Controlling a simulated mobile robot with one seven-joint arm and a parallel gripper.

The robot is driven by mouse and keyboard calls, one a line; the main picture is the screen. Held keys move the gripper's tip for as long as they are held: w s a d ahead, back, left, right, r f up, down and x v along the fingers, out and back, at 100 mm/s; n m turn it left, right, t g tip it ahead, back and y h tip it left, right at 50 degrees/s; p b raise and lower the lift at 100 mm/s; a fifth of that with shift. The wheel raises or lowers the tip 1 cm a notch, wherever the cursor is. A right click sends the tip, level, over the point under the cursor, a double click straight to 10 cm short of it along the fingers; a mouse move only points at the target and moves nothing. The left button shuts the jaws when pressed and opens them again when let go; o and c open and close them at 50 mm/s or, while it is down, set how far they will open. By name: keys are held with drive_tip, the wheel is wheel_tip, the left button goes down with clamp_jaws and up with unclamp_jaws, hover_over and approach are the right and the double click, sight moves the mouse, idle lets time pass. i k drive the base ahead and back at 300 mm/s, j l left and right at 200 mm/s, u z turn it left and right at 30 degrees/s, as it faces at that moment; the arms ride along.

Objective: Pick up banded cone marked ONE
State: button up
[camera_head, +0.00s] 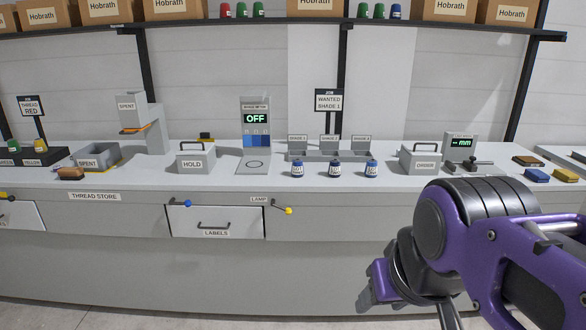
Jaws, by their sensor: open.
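Three small blue thread cones with pale label bands stand upright in a row on the worktop: a left cone (297,169), a darker middle cone (335,169) and a right cone (372,169). Their labels are too small to read, so I cannot tell which is marked ONE. My purple arm fills the lower right. My gripper (447,315) is low in front of the counter, partly cut off by the bottom edge. It is open, well below and right of the cones, touching none of them.
Behind the cones is a grey shade rack (330,154) under a WANTED SHADE 1 sign (328,100). A HOLD box (197,158) and shade meter reading OFF (255,135) stand left. A lidded box (420,160) stands right. Worktop in front of the cones is clear.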

sight(371, 171)
drive_tip(key=i+l+u, duration=0.1)
drive_tip(key=i+l, duration=0.15)
drive_tip(key=i+l+u, duration=0.1)
drive_tip(key=i+l, duration=0.15)
drive_tip(key=l, duration=0.2)
drive_tip(key=i+l, duration=0.2)
drive_tip(key=l, duration=0.2)
drive_tip(key=i+l+u, duration=0.15)
drive_tip(key=i+l, duration=0.1)
drive_tip(key=l, duration=0.1)
